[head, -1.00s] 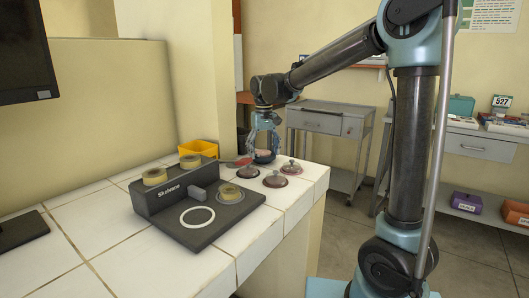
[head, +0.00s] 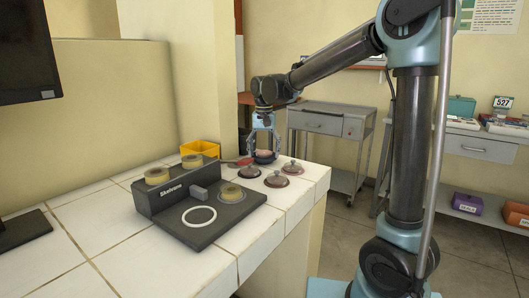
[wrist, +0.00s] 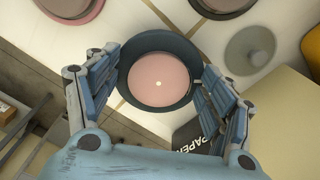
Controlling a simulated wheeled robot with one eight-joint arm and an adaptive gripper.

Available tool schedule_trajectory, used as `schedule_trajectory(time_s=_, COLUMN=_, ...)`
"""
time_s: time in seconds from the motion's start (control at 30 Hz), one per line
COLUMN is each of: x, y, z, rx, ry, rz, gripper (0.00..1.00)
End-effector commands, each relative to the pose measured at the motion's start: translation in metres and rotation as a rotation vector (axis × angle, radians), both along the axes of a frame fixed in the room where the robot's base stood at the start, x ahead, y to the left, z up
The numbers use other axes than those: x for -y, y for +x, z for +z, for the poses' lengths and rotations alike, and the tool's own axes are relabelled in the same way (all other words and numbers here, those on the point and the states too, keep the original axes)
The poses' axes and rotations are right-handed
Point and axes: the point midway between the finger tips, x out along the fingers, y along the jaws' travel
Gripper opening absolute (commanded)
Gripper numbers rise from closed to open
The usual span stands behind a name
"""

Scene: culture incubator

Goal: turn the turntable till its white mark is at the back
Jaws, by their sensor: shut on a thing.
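The round dark turntable (wrist: 131,92) fills the middle of the wrist view, with a pink disc (wrist: 150,68) in its centre. A small white dot shows near the middle of the pink disc; I see no white mark on the dark rim, part of which is near my fingers. My gripper (wrist: 158,95) has one finger on each side of the turntable and is shut on it. In the head view my gripper (head: 265,148) points down over the turntable (head: 264,158) at the counter's far end.
Two lidded dishes (head: 276,180) (head: 291,168) stand close in front on the tiled counter (head: 110,235). A yellow bin (head: 200,149) and a dark device (head: 180,188) with tan rolls stand to the left.

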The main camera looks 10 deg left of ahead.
Motion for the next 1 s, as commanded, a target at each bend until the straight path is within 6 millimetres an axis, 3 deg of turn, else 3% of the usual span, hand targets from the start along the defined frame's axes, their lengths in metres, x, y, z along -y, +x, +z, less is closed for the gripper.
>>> schedule_trajectory(time_s=1.0, x=-0.0018, y=0.0083, z=-0.0056, rx=-0.001, ry=0.000, rz=-0.509, gripper=0.51)
